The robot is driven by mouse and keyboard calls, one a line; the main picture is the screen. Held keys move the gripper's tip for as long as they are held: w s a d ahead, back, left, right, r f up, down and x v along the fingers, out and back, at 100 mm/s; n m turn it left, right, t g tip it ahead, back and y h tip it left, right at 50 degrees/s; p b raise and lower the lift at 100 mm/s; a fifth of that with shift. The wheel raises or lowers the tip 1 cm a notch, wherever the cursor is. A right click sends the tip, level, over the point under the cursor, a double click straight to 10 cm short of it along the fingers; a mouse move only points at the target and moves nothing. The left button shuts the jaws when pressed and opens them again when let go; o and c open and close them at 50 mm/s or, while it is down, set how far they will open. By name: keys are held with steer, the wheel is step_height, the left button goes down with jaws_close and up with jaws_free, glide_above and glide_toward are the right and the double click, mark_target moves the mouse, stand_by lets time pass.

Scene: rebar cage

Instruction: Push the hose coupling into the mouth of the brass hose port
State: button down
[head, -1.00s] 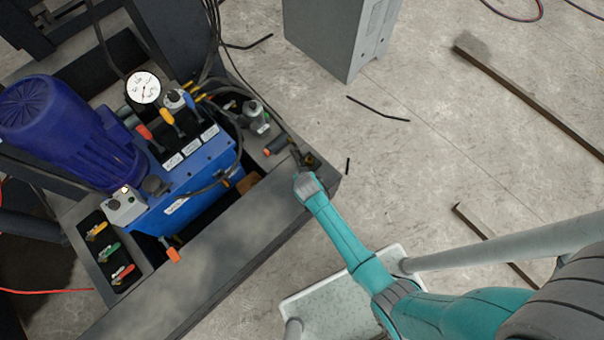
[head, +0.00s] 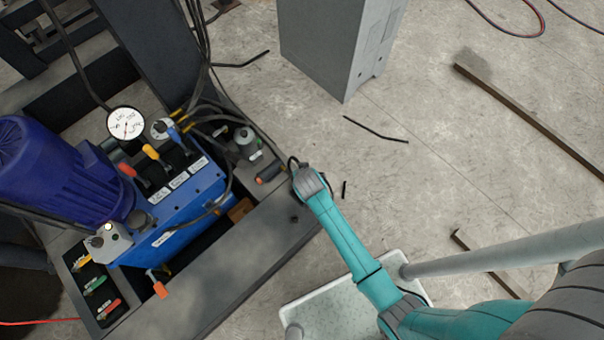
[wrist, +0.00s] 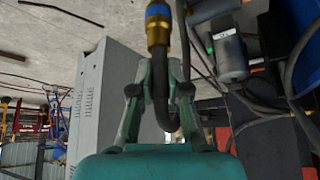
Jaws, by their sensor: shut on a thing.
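My gripper (wrist: 160,62) is shut on the hose coupling (wrist: 158,32), which shows in the wrist view as a brass fitting with a blue band at the top edge of the picture. A black hose (wrist: 162,100) runs down from it between my fingers and bends to the right. In the head view my gripper (head: 306,180) is beside the right end of the dark frame, and the wrist covers its fingers and the coupling. I cannot make out the brass hose port in either view.
The blue power unit (head: 180,212), with levers, a white gauge (head: 125,123) and hoses, stands in the dark frame (head: 235,275) left of my arm. A dark orange-tipped cylinder (head: 270,172) is close left of my gripper. A grey cabinet (head: 335,45) stands behind on open concrete floor.

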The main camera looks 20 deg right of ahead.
steer(key=shift+d+r, duration=0.1)
steer(key=shift+d, duration=0.05)
steer(key=shift+w, duration=0.1)
steer(key=shift+f, duration=2.9)
steer(key=shift+f, duration=1.85)
steer(key=c, duration=1.1)
jaws_free()
steer(key=shift+o, duration=0.2)
steer(key=v, duration=1.2)
